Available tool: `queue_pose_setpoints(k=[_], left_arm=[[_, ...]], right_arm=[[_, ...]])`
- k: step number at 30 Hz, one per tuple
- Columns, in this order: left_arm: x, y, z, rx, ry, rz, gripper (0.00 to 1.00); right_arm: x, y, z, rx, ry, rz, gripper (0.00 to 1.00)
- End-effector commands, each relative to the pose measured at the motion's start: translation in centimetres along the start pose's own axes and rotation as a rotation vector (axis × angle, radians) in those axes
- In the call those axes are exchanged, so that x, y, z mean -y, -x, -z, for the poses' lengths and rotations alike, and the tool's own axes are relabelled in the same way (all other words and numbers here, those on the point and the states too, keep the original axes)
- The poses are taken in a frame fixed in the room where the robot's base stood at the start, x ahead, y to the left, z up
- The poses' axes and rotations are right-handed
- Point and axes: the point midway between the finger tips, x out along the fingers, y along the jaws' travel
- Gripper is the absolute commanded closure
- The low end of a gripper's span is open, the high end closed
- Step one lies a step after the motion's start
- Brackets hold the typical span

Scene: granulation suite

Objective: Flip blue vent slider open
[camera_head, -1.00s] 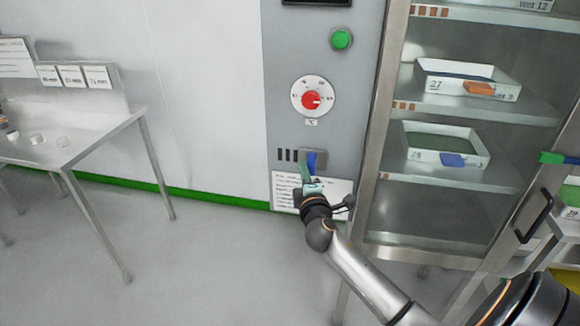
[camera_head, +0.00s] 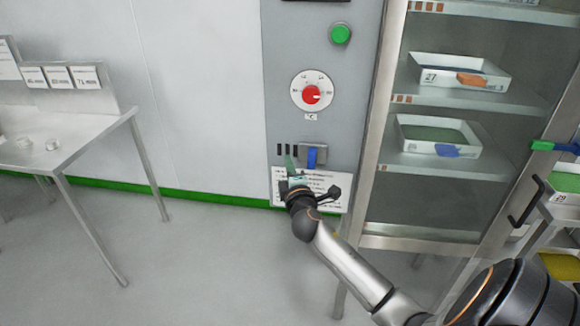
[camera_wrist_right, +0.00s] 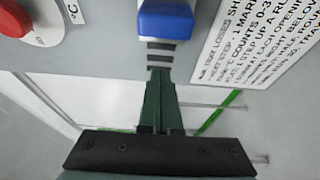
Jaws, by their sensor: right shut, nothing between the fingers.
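The blue vent slider (camera_head: 311,158) sits in a grey housing on the grey control panel, right of a row of dark vent slots (camera_head: 283,150). In the right wrist view the blue slider (camera_wrist_right: 166,22) is at the top, with striped slots (camera_wrist_right: 160,57) between it and my fingertips. My right gripper (camera_head: 291,163) is shut and empty. Its green fingers (camera_wrist_right: 159,76) point at the slots, left of the slider in the head view and apart from it. Whether the fingertips touch the panel cannot be told. My left gripper is not in view.
A red dial (camera_head: 311,94) and green button (camera_head: 340,34) are above the slider. A printed sign (camera_head: 335,196) is below it. A glass-fronted cabinet (camera_head: 368,150) with trays stands close on the right. A steel table (camera_head: 85,138) is at left, with open floor between.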

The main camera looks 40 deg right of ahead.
Motion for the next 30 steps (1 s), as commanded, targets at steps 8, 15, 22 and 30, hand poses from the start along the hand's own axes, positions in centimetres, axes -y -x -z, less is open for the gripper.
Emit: queue_pose_setpoints(k=[8, 15, 22, 30], left_arm=[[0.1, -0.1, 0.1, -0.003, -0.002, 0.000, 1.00], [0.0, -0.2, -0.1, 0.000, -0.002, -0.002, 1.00], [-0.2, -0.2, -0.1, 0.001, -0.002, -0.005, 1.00], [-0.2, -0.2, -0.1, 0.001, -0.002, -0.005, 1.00]], right_arm=[[0.3, 6.3, 0.2, -0.005, -0.001, 0.005, 1.00], [0.1, 9.3, 0.2, -0.004, -0.001, 0.002, 1.00], [0.0, 9.8, 0.1, -0.003, 0.000, 0.001, 1.00], [0.1, 9.8, 0.2, -0.004, 0.000, 0.001, 1.00]])
